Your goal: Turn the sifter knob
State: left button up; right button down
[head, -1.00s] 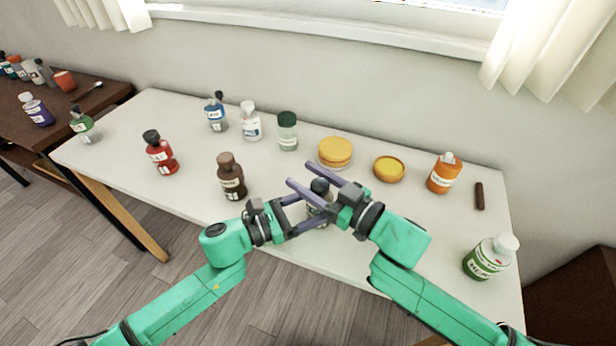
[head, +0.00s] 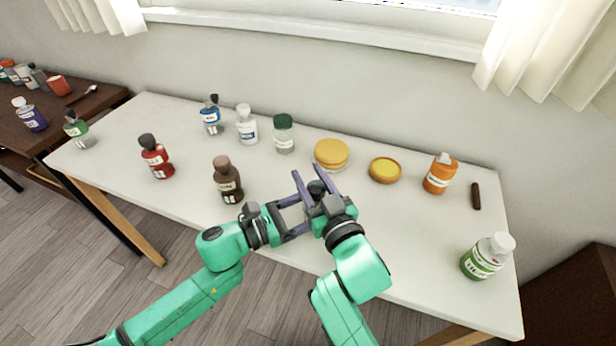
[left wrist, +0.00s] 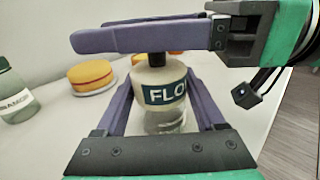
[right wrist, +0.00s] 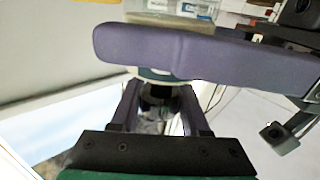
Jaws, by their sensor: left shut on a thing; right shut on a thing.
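The sifter is a cream and clear jar (left wrist: 166,92) with a dark label reading "FLO" and a black knob (left wrist: 157,59) on top, upright in the left wrist view. My left gripper (head: 298,216) is shut on the jar's body, one finger on each side. My right gripper (head: 309,173) reaches across the top from the right and is shut on the knob; its purple fingers cross above the jar in the left wrist view. In the head view the dark knob (head: 317,187) shows between the right fingers, and the jar's body is mostly hidden.
A brown bottle (head: 228,182) stands left of the grippers. Two yellow round items (head: 331,153) (head: 385,169) sit behind. An orange bottle (head: 440,175) and a green-labelled bottle (head: 486,257) stand right. The white table (head: 420,230) is clear between grippers and green-labelled bottle.

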jog(key=shift+c, duration=1.8)
grip_release()
jog(key=v, duration=1.2)
jog(key=shift+s+r, duration=0.1)
